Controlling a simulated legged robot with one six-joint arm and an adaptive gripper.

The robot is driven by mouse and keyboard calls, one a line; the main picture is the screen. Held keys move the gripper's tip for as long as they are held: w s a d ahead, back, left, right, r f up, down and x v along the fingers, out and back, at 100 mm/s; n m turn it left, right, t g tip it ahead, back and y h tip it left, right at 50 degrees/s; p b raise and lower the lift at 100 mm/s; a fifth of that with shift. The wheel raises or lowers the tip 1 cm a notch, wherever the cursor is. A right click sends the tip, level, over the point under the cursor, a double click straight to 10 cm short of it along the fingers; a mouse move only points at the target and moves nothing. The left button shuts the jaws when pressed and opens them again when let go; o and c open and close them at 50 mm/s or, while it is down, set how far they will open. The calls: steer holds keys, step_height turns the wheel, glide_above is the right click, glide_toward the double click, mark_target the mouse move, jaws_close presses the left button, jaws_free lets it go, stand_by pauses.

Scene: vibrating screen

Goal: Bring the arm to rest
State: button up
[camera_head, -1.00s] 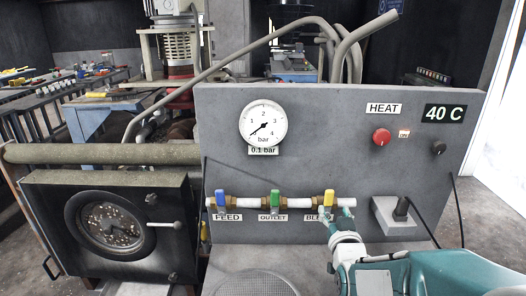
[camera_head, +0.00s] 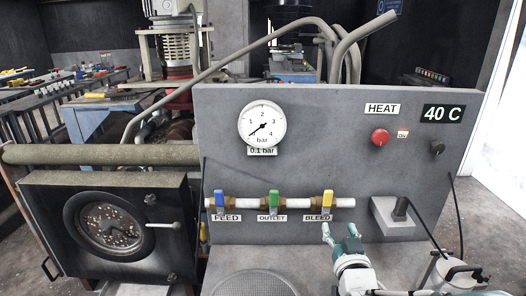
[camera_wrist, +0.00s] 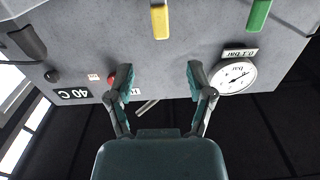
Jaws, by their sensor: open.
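My gripper (camera_head: 340,234) is at the lower right of the head view, just below the yellow bleed valve handle (camera_head: 327,199). Its two teal fingers are apart with nothing between them. In the wrist view my gripper (camera_wrist: 160,78) also shows spread fingers, with the grey panel (camera_wrist: 185,50) beyond them. The wrist view is upside down, with the yellow handle (camera_wrist: 159,20) and green handle (camera_wrist: 259,14) at the top. The gripper looks clear of the bleed handle.
The panel holds a pressure gauge (camera_head: 262,126), a red heat button (camera_head: 380,137), a black knob (camera_head: 437,147), and blue (camera_head: 220,201) and green (camera_head: 274,201) valve handles. A plug with a cable (camera_head: 400,209) sits at right. A round sieve (camera_head: 256,284) lies in front. A dark box with a round window (camera_head: 108,226) stands left.

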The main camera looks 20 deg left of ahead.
steer(key=s+d+m+g+h, duration=0.1)
steer(key=s+d+g+h, duration=0.1)
steer(key=s+d+g, duration=0.4)
steer(key=s+d+m+g+h, duration=0.1)
steer(key=s+d+g+h, duration=0.2)
steer(key=s, duration=1.4)
steer(key=d+g, duration=0.2)
steer(key=d, duration=0.2)
steer(key=shift+d+r+m+g, duration=0.15)
steer(key=shift+d+m+g, duration=0.15)
steer(key=shift+g, duration=0.1)
steer(key=shift+o, duration=0.3)
steer(key=shift+w, duration=0.1)
